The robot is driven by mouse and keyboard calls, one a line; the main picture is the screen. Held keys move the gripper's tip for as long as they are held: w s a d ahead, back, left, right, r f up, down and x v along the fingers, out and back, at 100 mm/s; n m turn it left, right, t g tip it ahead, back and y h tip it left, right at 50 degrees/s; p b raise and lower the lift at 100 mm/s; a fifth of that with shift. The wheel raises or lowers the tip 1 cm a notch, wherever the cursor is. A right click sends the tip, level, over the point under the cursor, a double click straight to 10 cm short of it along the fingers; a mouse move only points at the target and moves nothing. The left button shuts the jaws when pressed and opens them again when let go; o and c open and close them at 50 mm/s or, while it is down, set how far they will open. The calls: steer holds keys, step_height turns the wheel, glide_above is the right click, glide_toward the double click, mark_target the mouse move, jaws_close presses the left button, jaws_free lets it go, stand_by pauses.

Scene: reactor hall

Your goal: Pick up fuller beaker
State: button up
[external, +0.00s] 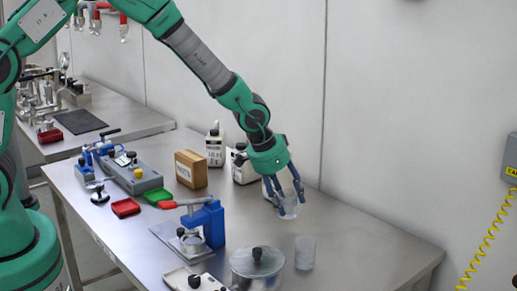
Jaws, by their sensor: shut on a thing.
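My gripper (286,197) points down over the right part of the steel table, with its blue fingers on either side of a clear beaker (289,208). It is shut on this beaker, which looks upright. I cannot tell whether it is lifted off the table. A second clear beaker (305,253) stands upright on the table nearer the camera, apart from the gripper. How full each beaker is cannot be made out at this size.
A blue press (205,227), a wooden box (191,170) and white bottles (215,147) are to the left. Red (126,208) and green (157,196) trays lie farther left. The table's right end is clear.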

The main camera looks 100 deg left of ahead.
steer(key=s+d+r, duration=0.1)
steer(key=s+d, duration=0.3)
steer(key=s, duration=0.4)
steer(key=shift+s+d, duration=0.15)
steer(key=shift+s, duration=0.2)
steer(key=shift+s, duration=0.1)
stand_by(1.0)
